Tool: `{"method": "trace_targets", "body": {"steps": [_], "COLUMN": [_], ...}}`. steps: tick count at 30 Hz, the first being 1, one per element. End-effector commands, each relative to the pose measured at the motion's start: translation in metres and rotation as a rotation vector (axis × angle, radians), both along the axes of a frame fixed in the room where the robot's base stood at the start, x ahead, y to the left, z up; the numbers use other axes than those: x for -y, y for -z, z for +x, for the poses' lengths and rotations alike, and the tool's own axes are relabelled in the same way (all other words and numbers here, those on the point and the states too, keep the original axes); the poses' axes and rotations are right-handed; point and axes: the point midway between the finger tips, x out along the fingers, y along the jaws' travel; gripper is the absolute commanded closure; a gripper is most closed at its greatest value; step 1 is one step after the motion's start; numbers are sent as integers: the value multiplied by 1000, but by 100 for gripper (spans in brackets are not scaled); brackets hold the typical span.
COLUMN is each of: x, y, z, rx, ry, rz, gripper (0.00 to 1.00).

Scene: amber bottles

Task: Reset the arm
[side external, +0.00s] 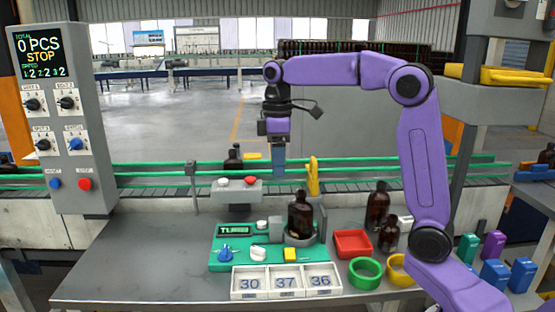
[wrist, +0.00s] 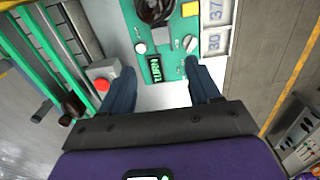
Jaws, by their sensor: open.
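My gripper (side external: 278,172) hangs from my purple arm, pointing down, above the conveyor side of the grey table. In the wrist view my gripper (wrist: 159,68) shows its two dark blue fingers spread apart with nothing between them. Below and ahead of them lies a green panel (side external: 222,264) with a small display, knobs and a yellow button (side external: 291,254). An amber bottle (side external: 300,217) stands upright at the panel's right part, apart from my gripper. The grey box with a red button (side external: 250,180) is below and left of my gripper.
Amber bottles (side external: 377,205) stand at right, near a red tray (side external: 353,243), a green ring (side external: 365,272) and a yellow ring. Number tiles (side external: 286,281) lie in front of the panel. A conveyor with green rails (side external: 140,170) runs behind. A control box (side external: 62,110) stands left.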

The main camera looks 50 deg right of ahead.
Motion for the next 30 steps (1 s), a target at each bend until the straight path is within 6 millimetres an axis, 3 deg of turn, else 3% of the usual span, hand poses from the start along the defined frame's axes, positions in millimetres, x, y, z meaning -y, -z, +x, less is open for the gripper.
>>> {"method": "trace_targets", "body": {"steps": [9, 14, 21, 30], "x": [-2, -20, -63, -87], "y": [1, 8, 34, 72], "z": [-1, -18, -80, -174], "rx": [0, 1, 7, 15], "ry": [-3, -29, -102, -191], "rz": [0, 0, 3, 12], "gripper": [38, 38, 38, 38]}}
